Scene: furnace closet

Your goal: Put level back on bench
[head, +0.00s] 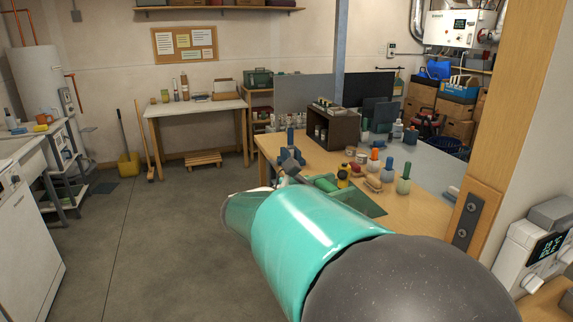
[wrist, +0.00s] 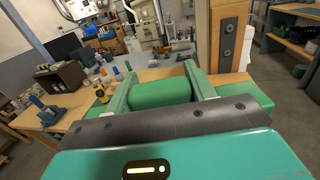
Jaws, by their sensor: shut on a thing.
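The level (wrist: 160,95) is a green bar in the wrist view. My gripper (wrist: 159,78) is shut on it, with one finger on each side of its middle part. Green ends of the bar stick out past the fingers to the left and right. The wooden bench (wrist: 68,98) lies beyond and to the left of the level in the wrist view. Green surfaces show on or over the bench there; I cannot tell how much is the level. Contact between level and bench cannot be told.
A blue vise (head: 291,160), several bottles, a brush (head: 373,184) and a dark box (head: 332,128) crowd the bench. A wooden post (head: 508,115) stands close on the right; it is also near in the wrist view (wrist: 229,35). The floor at left is open.

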